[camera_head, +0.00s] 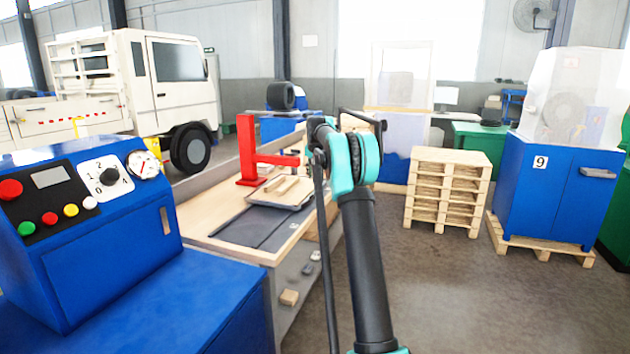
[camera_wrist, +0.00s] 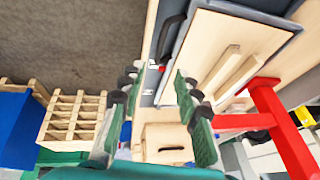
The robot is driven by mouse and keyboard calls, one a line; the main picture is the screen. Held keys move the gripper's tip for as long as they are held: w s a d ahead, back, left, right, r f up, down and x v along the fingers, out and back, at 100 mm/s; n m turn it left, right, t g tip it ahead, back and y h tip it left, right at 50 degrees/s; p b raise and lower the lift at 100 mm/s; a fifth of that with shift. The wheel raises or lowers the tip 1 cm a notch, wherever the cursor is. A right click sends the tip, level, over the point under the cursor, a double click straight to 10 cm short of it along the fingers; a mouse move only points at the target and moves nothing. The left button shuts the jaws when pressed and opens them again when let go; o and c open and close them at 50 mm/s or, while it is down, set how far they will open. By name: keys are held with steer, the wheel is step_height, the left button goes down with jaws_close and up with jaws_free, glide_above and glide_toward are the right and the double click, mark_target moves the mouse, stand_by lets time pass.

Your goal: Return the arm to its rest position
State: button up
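My gripper (camera_wrist: 158,84) shows in the wrist view with its two green-padded fingers spread apart. Nothing is held between the fingertips. In the head view my arm (camera_head: 362,255) rises from the bottom and bends at a teal joint in the middle of the picture. The gripper's fingers cannot be made out there. The wooden workbench (camera_head: 203,212) lies to the left of the arm, and its red press-like frame (camera_head: 249,150) stands behind a board with wooden strips. The red frame (camera_wrist: 275,122) also shows right of the fingers in the wrist view.
A blue control cabinet (camera_head: 107,238) with buttons stands at the near left. Stacked pallets (camera_head: 447,191) and a blue machine marked 9 (camera_head: 553,195) stand to the right. A white truck (camera_head: 170,85) is at the back left. Open floor (camera_head: 440,285) lies right of the bench.

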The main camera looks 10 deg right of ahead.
steer(key=shift+s, duration=0.1)
steer(key=s+a+f+n, duration=0.1)
steer(key=s+a+f, duration=0.1)
steer(key=s, duration=0.7)
steer(key=s+a+f+n, duration=0.1)
steer(key=s+a, duration=0.1)
steer(key=s, duration=0.7)
steer(key=s+a+f+n, duration=0.1)
steer(key=s+a+f, duration=0.1)
steer(key=s, duration=0.7)
steer(key=s+a+f+n, duration=0.1)
steer(key=s+f, duration=0.4)
steer(key=s, duration=0.6)
steer(key=s+a+f+n, duration=0.1)
steer(key=s+f, duration=0.4)
steer(key=s, duration=0.6)
steer(key=s+a+f+n, duration=0.1)
steer(key=s+f, duration=0.4)
steer(key=s, duration=0.7)
steer(key=shift+a+f+n+g+y, duration=0.15)
steer(key=shift+a+n+g+y, duration=0.25)
steer(key=shift+n, duration=0.1)
